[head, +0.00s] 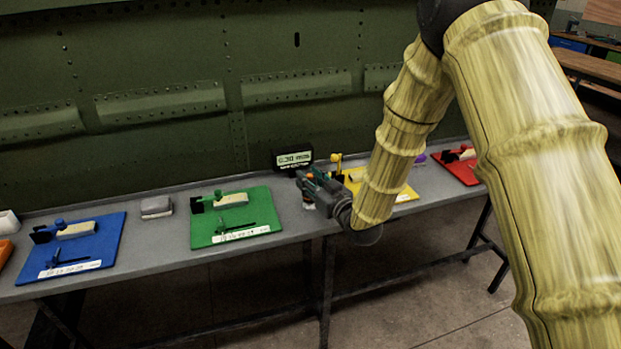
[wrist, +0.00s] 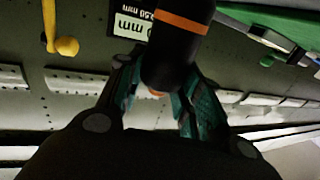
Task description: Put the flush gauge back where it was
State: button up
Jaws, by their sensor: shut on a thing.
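My gripper (head: 312,186) is low over the grey bench, between the green mat and the yellow mat. In the wrist view its dark teal fingers (wrist: 158,98) are shut on a black cylinder with an orange band, which looks like the flush gauge (wrist: 172,58). The gauge's far end is hidden between the fingers. In the head view the gauge is mostly hidden by the gripper, and I cannot tell whether it touches the bench. A black readout (head: 294,159) showing about 0.30 mm stands just behind the gripper; part of it shows in the wrist view (wrist: 131,24).
The grey bench (head: 168,242) runs along a green riveted fuselage panel (head: 150,60). A blue mat (head: 100,247), green mat (head: 263,213), yellow mat (head: 405,193) and red mat (head: 465,173) carry small tools. A grey block (head: 156,207) lies between blue and green.

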jog(key=shift+f, duration=0.1)
jog(key=o, duration=1)
